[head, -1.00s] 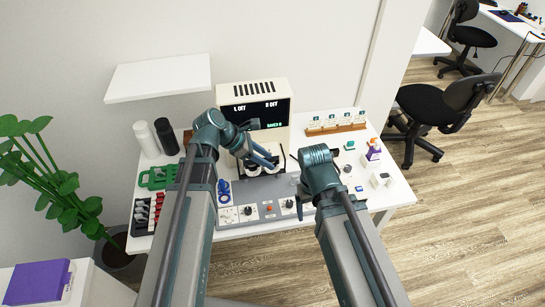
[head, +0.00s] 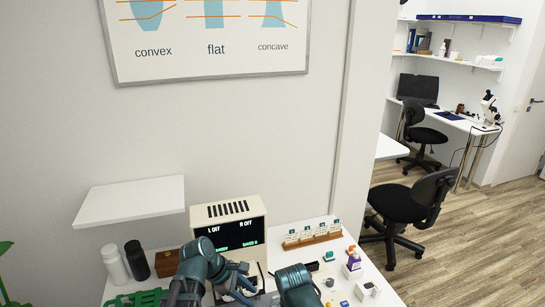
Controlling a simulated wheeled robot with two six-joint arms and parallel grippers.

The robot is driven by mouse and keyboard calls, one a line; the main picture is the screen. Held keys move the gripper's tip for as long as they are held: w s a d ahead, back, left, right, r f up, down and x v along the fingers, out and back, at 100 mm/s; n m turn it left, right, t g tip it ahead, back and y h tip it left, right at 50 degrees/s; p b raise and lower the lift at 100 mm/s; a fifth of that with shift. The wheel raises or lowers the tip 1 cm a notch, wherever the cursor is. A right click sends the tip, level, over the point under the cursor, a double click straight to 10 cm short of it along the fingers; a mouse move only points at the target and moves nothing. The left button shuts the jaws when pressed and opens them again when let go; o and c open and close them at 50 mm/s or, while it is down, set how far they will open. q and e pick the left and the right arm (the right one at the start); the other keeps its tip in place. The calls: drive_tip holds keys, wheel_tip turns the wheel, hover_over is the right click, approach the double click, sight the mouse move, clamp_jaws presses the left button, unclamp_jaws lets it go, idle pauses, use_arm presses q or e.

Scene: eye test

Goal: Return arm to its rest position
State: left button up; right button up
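My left arm (head: 200,262) comes in low in the head view, bent at the wrist in front of the cream display unit (head: 230,225). Its gripper (head: 242,283) points right, in front of the lower part of the unit. Whether its fingers are open or shut is unclear, and I see nothing clearly held in it. My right arm's wrist (head: 296,284) shows at the bottom edge, right of the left gripper. The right gripper's fingers are out of the picture. The display unit's screen reads L OFF and R OFF with green text below.
The white table (head: 398,301) holds a wooden card rack (head: 312,237), white bottle (head: 114,264), black bottle (head: 137,260), brown box (head: 167,263) and small items at right. A white shelf (head: 130,200) juts from the wall above. Free floor lies right, beyond a black chair (head: 410,205).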

use_arm(q)
drive_tip(key=s+d+f+m+y, duration=0.1)
drive_tip(key=s+m+y, duration=0.2)
drive_tip(key=m, duration=0.7)
drive_tip(key=s+f+m+g+y, duration=0.1)
drive_tip(key=s+f+m+y, duration=0.1)
drive_tip(key=s+m+y, duration=0.2)
drive_tip(key=s+m, duration=0.3)
drive_tip(key=m, duration=0.3)
drive_tip(key=shift+s+d, duration=0.2)
drive_tip(key=shift+d, duration=0.2)
drive_tip(key=shift+o, duration=0.2)
drive_tip(key=shift+w, duration=0.1)
drive_tip(key=w+d+r+n+t+h+p, duration=0.1)
drive_tip(key=w+r+n+h, duration=0.15)
drive_tip(key=w+n, duration=0.8)
drive_tip(key=w+r+n+h+p, duration=0.25)
drive_tip(key=w+n, duration=0.25)
drive_tip(key=n, duration=1)
drive_tip(key=b+x, duration=0.8)
drive_tip(key=x, duration=0.1)
drive_tip(key=shift+d+f+b, duration=0.15)
drive_tip(key=shift+f+b, duration=0.05)
drive_tip(key=shift+b, duration=0.2)
drive_tip(key=shift+f, duration=0.1)
